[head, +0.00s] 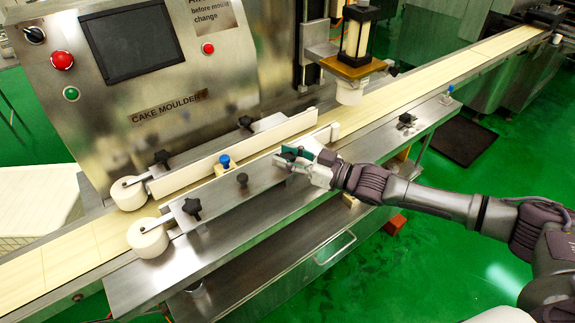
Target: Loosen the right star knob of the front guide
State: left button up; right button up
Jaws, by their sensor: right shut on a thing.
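The front guide (218,197) is a steel plate along the near side of the pale belt, with a white roller at its left end. Its left star knob (192,207) is black and uncovered. My right gripper (293,156) reaches in from the right, at the right part of the front guide. It is shut at the place of the right star knob, which its fingers hide almost wholly. I cannot tell how the knob is turned. My left gripper is not in view.
The rear guide (220,158) has black star knobs on brackets.

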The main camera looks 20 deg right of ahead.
jog(key=shift+r, duration=0.15)
jog(key=o, duration=1.2)
jog(key=shift+a, duration=0.1)
jog(key=shift+c, duration=0.2)
jog(key=shift+s+d, duration=0.1)
jog(key=shift+d, duration=0.15)
jog(key=v, duration=1.1)
jog(key=shift+s+d, duration=0.15)
jog(key=shift+s, duration=0.1)
